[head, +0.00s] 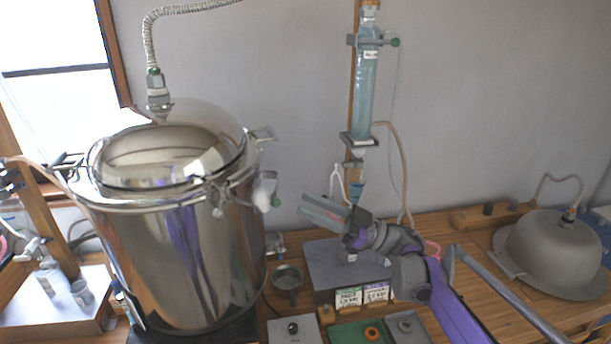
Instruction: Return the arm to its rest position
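My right arm (447,292), purple and grey, reaches in from the lower right over the wooden bench. Its gripper (312,208) points left, in front of the glass column and above a grey box. The two grey fingers show a gap between them, and nothing shows between them. The gripper is to the right of the big steel pot (185,255), apart from it in the picture. My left gripper is not in view.
A tall glass column (366,95) stands behind the gripper, with tubing beside it. A grey box (335,270) with labels, a small metal cup (287,279) and control boxes (358,334) are below. A metal dome (555,250) sits at right; bare bench shows between.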

